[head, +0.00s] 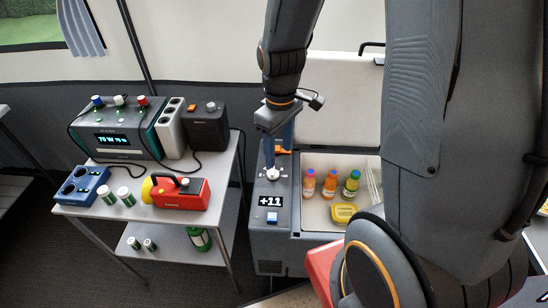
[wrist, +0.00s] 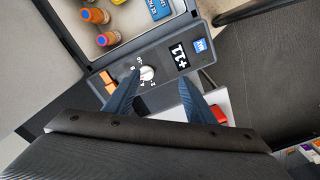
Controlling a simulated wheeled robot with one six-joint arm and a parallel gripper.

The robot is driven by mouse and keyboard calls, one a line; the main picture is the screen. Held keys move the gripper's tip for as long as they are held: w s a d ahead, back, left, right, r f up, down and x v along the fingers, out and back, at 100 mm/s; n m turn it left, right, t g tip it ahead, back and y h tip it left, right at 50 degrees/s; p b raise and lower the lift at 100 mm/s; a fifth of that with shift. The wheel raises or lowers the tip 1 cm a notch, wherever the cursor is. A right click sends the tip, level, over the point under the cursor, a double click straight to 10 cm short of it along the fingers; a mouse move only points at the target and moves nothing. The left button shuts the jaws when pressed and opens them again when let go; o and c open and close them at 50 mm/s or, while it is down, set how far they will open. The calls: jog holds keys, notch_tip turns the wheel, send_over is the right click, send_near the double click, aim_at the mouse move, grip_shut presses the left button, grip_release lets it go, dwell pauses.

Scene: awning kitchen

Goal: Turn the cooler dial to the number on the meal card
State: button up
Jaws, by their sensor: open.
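The cooler (head: 272,242) stands open in the head view, with a control panel on its left side. A white round dial (head: 271,173) sits on that panel, with numbers printed around it; it also shows in the wrist view (wrist: 147,73). A black panel reading "+11" (head: 270,201) is in front of the dial. My gripper (head: 277,154) is open and points down over the dial. In the wrist view my gripper (wrist: 158,78) has its fingers either side of the dial, nearer the left one; contact cannot be told. I cannot make out a meal card.
Bottles (head: 330,184) and a yellow tub (head: 344,213) are inside the cooler. A blue switch (head: 271,217) and an orange switch (head: 281,150) lie close to the dial. A side table (head: 222,190) on the left holds a power station (head: 118,130) and a red lantern (head: 180,193).

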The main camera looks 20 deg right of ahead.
aim_at(273, 170)
jog(key=w+f+n+p, duration=0.2)
jog(key=n, duration=0.1)
jog(key=w+f+n+p, duration=0.2)
jog(key=w+n, duration=0.1)
jog(key=shift+w+d+f+n, duration=0.15)
jog(key=shift+w+f+n, duration=0.1)
jog(key=shift+f+n, duration=0.15)
jog(key=shift+f+p, duration=0.8)
jog(key=shift+f, duration=3.05)
jog(key=shift+w, duration=0.1)
jog(key=c, duration=1)
